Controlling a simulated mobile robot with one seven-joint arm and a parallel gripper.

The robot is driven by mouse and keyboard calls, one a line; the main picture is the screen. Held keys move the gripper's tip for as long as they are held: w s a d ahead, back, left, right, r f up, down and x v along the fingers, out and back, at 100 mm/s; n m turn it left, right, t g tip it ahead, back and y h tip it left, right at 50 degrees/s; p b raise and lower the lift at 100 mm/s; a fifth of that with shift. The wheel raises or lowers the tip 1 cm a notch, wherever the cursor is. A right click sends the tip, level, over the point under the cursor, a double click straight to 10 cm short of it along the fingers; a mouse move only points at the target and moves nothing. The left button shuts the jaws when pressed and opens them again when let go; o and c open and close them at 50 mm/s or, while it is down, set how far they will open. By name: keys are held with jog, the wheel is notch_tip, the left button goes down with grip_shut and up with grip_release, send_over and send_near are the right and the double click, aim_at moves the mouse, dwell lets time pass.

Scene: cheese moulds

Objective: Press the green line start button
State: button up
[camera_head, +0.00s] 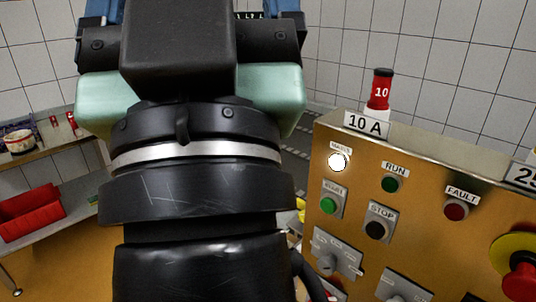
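The green start button (328,205) is a small round button on a grey plate, at the left side of the orange control panel (430,240). Its label is too blurred to read surely. My gripper (190,45) is at the top left of the view, seen from behind, with my dark wrist below it. It is left of the panel and apart from the button in the picture. Its fingertips are hidden or out of frame, so its opening does not show.
The panel also bears a lit white lamp (337,162), a dark green RUN lamp (391,184), a black STOP button (376,229), a red FAULT lamp (456,209) and a red emergency stop (521,282). A red bin (32,212) sits on a shelf at left.

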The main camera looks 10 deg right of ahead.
grip_shut()
dwell(1.6)
